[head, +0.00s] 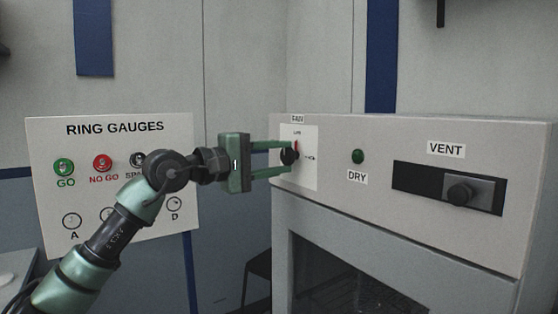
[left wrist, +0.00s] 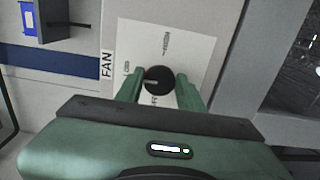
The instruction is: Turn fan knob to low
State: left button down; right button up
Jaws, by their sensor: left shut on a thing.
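The fan knob (head: 289,156) is a round black knob on a white plate (head: 308,172) under the FAN label, at the left end of the grey housing. My left gripper (head: 287,158) is shut on the knob, one finger above and one below it in the head view. In the left wrist view the knob (left wrist: 159,80) sits between the two green fingers, and a pale pointer line on it points left, toward the FAN label side. A small label above the knob in the head view seems to read LOW; the other markings are too small to read. My right gripper is not in view.
A RING GAUGES board (head: 120,128) stands behind my left arm. Below the panel is an opening (head: 350,270) in the housing.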

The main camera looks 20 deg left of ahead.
pick_arm(q)
jog(key=shift+f, duration=0.1)
dwell(0.4)
jog(key=c, duration=0.9)
grip_release()
jog(key=shift+s+a, duration=0.25)
jog(key=b+v, duration=0.2)
jog(key=v, duration=0.5)
jog(key=shift+s, duration=0.1)
